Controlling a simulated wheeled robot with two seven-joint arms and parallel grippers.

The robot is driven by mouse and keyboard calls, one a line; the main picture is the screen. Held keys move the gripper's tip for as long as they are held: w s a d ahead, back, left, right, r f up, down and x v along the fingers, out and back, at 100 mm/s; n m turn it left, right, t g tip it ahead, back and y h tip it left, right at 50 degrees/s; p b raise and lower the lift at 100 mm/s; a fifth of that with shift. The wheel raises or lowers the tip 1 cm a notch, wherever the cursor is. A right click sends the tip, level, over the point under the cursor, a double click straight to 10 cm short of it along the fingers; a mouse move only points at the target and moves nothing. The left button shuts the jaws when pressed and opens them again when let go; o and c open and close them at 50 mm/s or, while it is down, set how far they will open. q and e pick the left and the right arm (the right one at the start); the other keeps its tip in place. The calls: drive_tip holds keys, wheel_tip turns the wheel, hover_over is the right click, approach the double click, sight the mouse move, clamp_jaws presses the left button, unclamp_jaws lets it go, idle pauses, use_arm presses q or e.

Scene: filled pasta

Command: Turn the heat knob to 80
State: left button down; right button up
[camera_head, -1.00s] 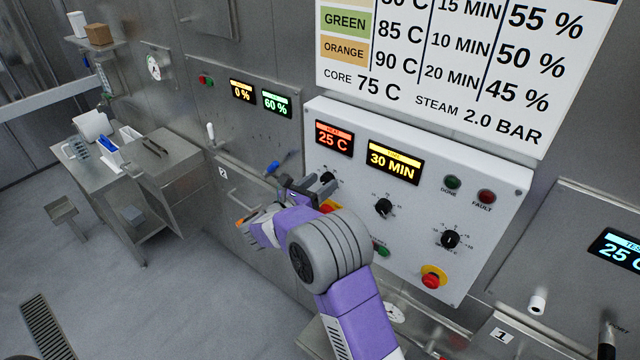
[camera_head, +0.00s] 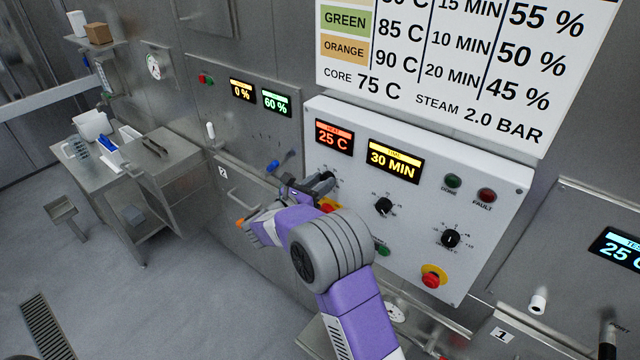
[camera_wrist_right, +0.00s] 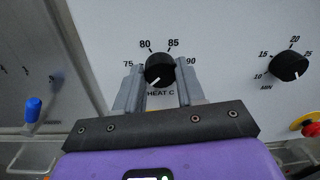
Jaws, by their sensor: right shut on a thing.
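The black heat knob (camera_wrist_right: 160,70) sits on the white control panel, labelled HEAT C, with marks 75, 80, 85 and 90 around it. In the right wrist view its white pointer line points to the lower left, below the 75 mark. My right gripper (camera_wrist_right: 159,88) is shut on the knob, one finger on each side. In the head view the right gripper (camera_head: 318,186) is at the panel's left side and the knob (camera_head: 327,176) is partly hidden by it. The heat display (camera_head: 334,138) reads 25 C. My left gripper is not in view.
The minutes knob (camera_head: 383,207) is right of the heat knob, and the time display (camera_head: 395,161) reads 30 MIN. A red emergency button (camera_head: 431,281) is lower right. A blue-handled lever (camera_head: 274,166) is close on the left.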

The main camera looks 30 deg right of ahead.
drive_tip(key=shift+s+f+m+t+y+b, duration=0.1)
drive_tip(key=shift+m+t+y+b, duration=0.1)
drive_tip(key=shift+m+b, duration=3.35)
drive_tip(key=shift+s+f+m+t+y+b, duration=0.1)
drive_tip(key=shift+m+y+b, duration=0.1)
drive_tip(key=shift+m+b, duration=3.3)
drive_tip(key=shift+s+f+m+t+y+b, duration=0.1)
drive_tip(key=shift+m+y+b, duration=0.1)
drive_tip(key=shift+m+b, duration=3.35)
drive_tip(key=shift+r+n+b, duration=0.1)
drive_tip(key=shift+n+b, duration=0.3)
drive_tip(key=shift+d, duration=0.1)
drive_tip(key=o, duration=1)
drive_tip(key=shift+o, duration=0.2)
drive_tip(key=p+v, duration=0.1)
drive_tip(key=v, duration=0.6)
drive_tip(key=shift+a, duration=0.3)
